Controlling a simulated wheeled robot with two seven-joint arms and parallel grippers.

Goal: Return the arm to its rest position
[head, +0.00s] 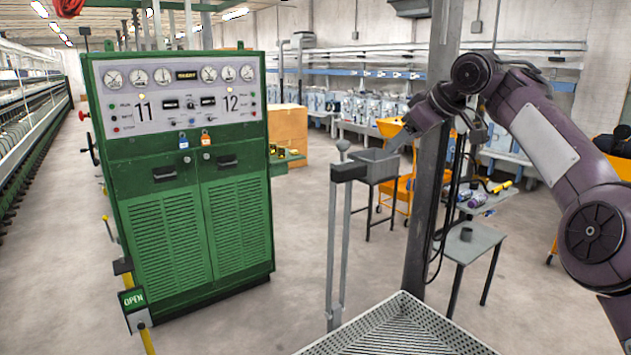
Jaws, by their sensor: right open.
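My right arm (545,130) comes in from the right edge, raised and bent, with its elbow high at the upper right. My right gripper (401,140) is at the end of the forearm, left of the dark grey post, and points down and left. It is open, and I see nothing held in it. It appears above a grey bin on a stand, but I cannot tell the distance between them. My left gripper is not in view.
A green control cabinet (197,225) with gauges and two small padlocks stands at the left. A steel post (424,200), a lever stand (338,240) and a perforated metal tray (400,325) are near the arm. Small grey tables (470,243) stand right of the post.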

